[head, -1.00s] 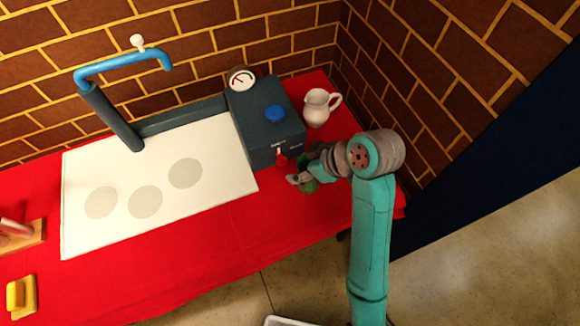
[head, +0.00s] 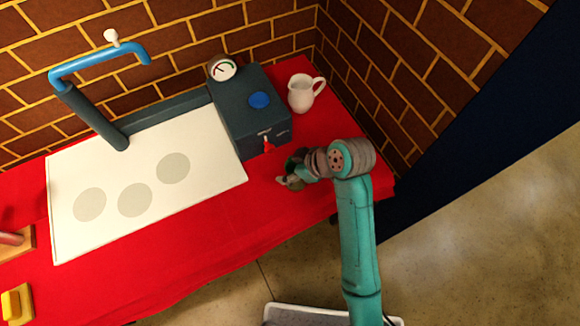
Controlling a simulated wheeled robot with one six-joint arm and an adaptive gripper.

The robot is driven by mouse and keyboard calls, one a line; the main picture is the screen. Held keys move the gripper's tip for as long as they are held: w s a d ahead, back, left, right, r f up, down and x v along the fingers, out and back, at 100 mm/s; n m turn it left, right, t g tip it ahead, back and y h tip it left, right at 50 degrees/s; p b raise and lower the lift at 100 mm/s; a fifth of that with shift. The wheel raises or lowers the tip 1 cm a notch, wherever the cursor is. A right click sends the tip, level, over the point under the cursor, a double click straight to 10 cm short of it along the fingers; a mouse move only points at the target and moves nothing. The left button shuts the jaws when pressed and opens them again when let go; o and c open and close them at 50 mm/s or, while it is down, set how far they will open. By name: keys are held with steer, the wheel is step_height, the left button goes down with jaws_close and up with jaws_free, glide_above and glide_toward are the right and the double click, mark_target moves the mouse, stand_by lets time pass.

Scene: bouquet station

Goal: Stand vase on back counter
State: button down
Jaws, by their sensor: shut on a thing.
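My gripper (head: 287,182) is over the right part of the red-covered counter (head: 208,219), just in front of the dark box. It is shut on a dark green thing (head: 297,158), which seems to be the vase. My gripper and wrist hide most of it, so I cannot tell whether it is upright or touches the counter.
A white pitcher (head: 302,93) stands at the back right, beside the dark box (head: 250,110) with a dial and red tap. A white board (head: 130,222) with grey circles and a blue-topped post (head: 95,118) are left. Brick walls close the back and right.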

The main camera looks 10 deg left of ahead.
steer(key=shift+c, duration=1.5)
jaws_free()
steer(key=shift+f, duration=0.1)
steer(key=v, duration=1.2)
